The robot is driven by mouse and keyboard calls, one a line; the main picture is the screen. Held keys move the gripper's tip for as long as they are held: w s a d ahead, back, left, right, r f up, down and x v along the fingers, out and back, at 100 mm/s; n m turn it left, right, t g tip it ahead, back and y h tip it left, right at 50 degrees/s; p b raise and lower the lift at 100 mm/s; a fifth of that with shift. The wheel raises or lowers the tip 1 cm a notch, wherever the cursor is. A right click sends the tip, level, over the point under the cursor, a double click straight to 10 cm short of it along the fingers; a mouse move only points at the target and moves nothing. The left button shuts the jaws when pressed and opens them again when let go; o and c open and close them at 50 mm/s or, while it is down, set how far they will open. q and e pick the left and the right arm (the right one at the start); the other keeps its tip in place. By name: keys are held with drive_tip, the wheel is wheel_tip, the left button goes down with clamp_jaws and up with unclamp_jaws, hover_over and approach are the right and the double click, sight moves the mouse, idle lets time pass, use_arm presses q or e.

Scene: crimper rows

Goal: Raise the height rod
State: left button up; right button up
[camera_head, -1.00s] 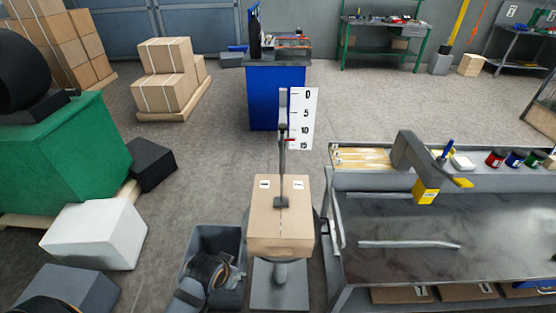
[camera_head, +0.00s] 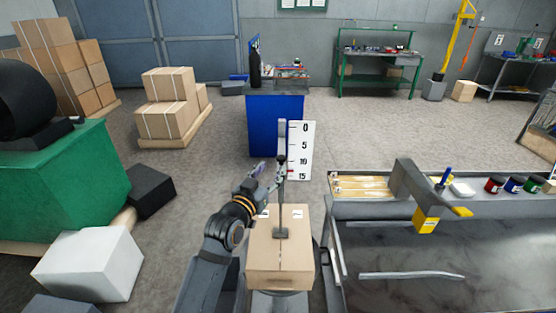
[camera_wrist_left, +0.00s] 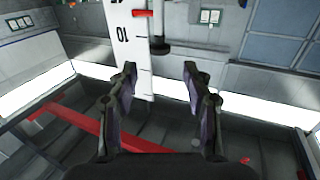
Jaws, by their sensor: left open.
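The height rod (camera_head: 282,200) is a thin dark upright rod with a knob on top. Its foot rests on a cardboard box (camera_head: 280,262). Behind it stands a white scale board (camera_head: 303,150) marked 0 to 15, with a red mark near 15. My left gripper (camera_head: 268,171) is at the rod's upper part, just left of it. In the left wrist view the gripper (camera_wrist_left: 158,88) is open and empty. The rod's dark knob (camera_wrist_left: 159,47) shows ahead, between the fingertips in the picture, beside the upside-down scale (camera_wrist_left: 130,45). My right gripper is in no view.
A workbench (camera_head: 410,285) with a grey and yellow tool (camera_head: 412,185) and jars stands close on the right. A blue cabinet (camera_head: 275,120) is behind the scale. A white block (camera_head: 88,265) and a green stand (camera_head: 75,180) are at the left.

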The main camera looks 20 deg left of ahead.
sight(279, 160)
use_arm(q)
drive_tip(key=w, duration=0.3)
drive_tip(key=w+p, duration=0.1)
drive_tip(key=w, duration=0.1)
drive_tip(key=shift+w+d, duration=0.35)
drive_tip(key=shift+c, duration=0.3)
clamp_jaws()
